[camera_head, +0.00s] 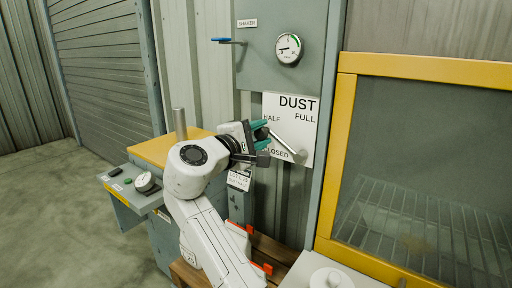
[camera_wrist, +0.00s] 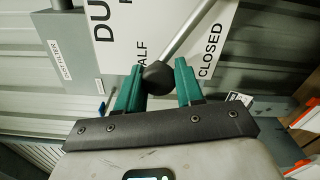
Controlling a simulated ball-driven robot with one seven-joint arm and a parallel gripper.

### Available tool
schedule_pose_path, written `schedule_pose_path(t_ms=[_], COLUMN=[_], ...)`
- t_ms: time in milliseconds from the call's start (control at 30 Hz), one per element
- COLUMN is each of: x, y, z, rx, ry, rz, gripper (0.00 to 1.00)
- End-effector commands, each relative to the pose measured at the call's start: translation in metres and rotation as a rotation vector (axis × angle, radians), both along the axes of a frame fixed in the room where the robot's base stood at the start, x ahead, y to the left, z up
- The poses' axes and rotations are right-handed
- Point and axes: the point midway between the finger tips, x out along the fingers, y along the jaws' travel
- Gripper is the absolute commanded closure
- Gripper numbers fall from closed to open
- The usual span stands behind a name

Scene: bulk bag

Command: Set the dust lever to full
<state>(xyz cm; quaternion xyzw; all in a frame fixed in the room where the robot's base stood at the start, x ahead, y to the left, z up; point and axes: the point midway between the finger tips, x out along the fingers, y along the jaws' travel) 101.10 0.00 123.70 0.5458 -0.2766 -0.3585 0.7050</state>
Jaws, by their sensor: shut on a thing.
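The dust lever is a grey metal rod (camera_head: 283,144) with a dark round knob (camera_wrist: 157,75). It is mounted on a white plate (camera_head: 308,133) marked DUST, HALF, FULL and CLOSED. The rod slants from its lower-right base up and left to the knob, between the HALF and CLOSED labels; FULL is at the upper right. My gripper (camera_head: 262,134), with green fingers, reaches in from the left and is shut on the knob. In the wrist view my gripper (camera_wrist: 158,82) has a finger on each side of the knob. The knob is partly hidden in the head view.
A gauge (camera_head: 289,49) and a blue-handled valve (camera_head: 222,40) are above the plate. A yellow-framed cabinet (camera_head: 330,155) stands close on the right. A yellow-topped control stand (camera_head: 160,150) is left of my arm. A white lidded container (camera_head: 330,278) is at the lower right.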

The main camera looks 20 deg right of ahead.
Motion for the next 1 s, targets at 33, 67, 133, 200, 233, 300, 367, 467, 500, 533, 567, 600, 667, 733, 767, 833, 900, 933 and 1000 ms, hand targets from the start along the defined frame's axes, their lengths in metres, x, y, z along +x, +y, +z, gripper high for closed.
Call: schedule_pose_path(t_ms=[33,67,133,200,233,300,367,467,500,533,567,600,667,733,767,833,900,933,1000], x=[-0.004,-0.005,-0.008,-0.012,-0.014,-0.018,-0.021,-0.027,-0.030,-0.032,-0.034,-0.037,-0.041,-0.046,-0.048,-0.053,-0.057,-0.058,-0.062], y=[-0.003,-0.004,-0.006,-0.009,-0.010,-0.013,-0.016,-0.021,-0.022,-0.024,-0.025,-0.027,-0.031,-0.034,-0.036,-0.039,-0.042,-0.043,-0.046], z=[0.008,0.010,0.015,0.020,0.022,0.026,0.030,0.035,0.037,0.038,0.039,0.041,0.043,0.045,0.045,0.047,0.048,0.048,0.048], rx=[0.018,0.035,0.075,0.114,0.132,0.170,0.204,0.260,0.283,0.299,0.316,0.338,0.371,0.408,0.423,0.455,0.485,0.498,0.524], ry=[-0.044,-0.067,-0.121,-0.173,-0.197,-0.250,-0.296,-0.372,-0.404,-0.426,-0.449,-0.480,-0.523,-0.574,-0.593,-0.638,-0.680,-0.697,-0.731], rz=[-0.004,-0.005,-0.006,-0.006,-0.007,-0.007,-0.007,-0.007,-0.007,-0.007,-0.007,-0.007,-0.009,-0.010,-0.010,-0.011,-0.012,-0.012,-0.013], gripper=[1.00,1.00,1.00,1.00,1.00,1.00,1.00,1.00,1.00,1.00,1.00,1.00,1.00,1.00,1.00,1.00,1.00,1.00,1.00])
